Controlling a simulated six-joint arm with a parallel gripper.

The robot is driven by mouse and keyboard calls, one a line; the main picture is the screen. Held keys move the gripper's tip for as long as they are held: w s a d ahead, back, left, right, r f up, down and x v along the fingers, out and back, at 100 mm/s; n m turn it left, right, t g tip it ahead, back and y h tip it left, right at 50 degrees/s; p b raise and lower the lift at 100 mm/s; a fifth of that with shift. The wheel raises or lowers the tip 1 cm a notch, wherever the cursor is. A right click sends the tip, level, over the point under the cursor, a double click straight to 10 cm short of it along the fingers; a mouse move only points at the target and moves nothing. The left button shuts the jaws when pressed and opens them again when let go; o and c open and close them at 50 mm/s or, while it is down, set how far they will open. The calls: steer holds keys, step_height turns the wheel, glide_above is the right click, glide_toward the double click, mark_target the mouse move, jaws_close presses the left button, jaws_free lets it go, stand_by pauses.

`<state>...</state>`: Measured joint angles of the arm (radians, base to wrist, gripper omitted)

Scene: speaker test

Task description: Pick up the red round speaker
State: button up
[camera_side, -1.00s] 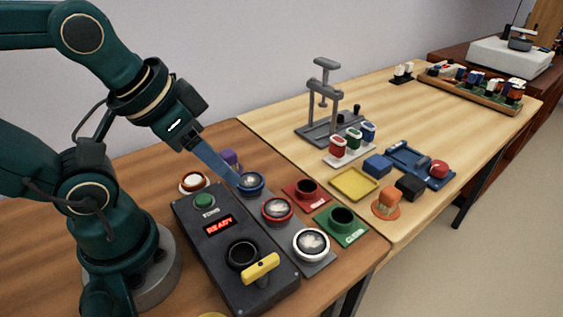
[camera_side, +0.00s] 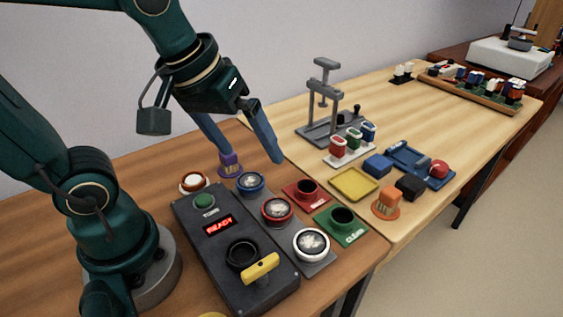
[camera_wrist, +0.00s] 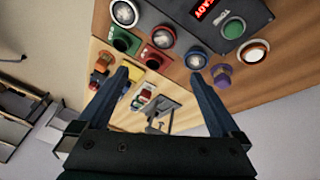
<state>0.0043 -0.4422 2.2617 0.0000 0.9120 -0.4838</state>
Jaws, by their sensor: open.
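The red round speaker (camera_side: 277,211) has a red rim and a pale face. It sits in the middle of a row on a grey strip, between the blue speaker (camera_side: 250,184) and the white speaker (camera_side: 311,243). In the wrist view the red speaker (camera_wrist: 163,37) shows beyond the fingertips, roughly between them sideways. My gripper (camera_side: 253,162) has its two blue fingers spread and empty, above and behind the row in the side view. It also shows in the wrist view (camera_wrist: 160,73), with nothing between its fingers.
A dark test box (camera_side: 213,248) with a READY display and yellow lever stands left of the row. A red bin (camera_side: 306,192) and green bin (camera_side: 341,226) lie right. A purple part (camera_side: 230,164) and white-orange part (camera_side: 194,182) stand behind. A grey press (camera_side: 327,112) stands farther back.

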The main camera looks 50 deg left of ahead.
steer(key=w+f+n+g, duration=0.2)
steer(key=w+f+n, duration=0.1)
steer(key=w+f, duration=0.1)
steer(key=g, duration=0.2)
glide_above(277, 208)
steer(key=shift+n, duration=0.3)
steer(key=f, duration=0.4)
steer(key=shift+w+f, duration=0.2)
steer(key=shift+f, duration=0.2)
steer(key=shift+s+f+g, duration=0.15)
steer(key=shift+f+g, duration=0.15)
steer(key=shift+f, duration=2.65)
steer(key=c, duration=1.2)
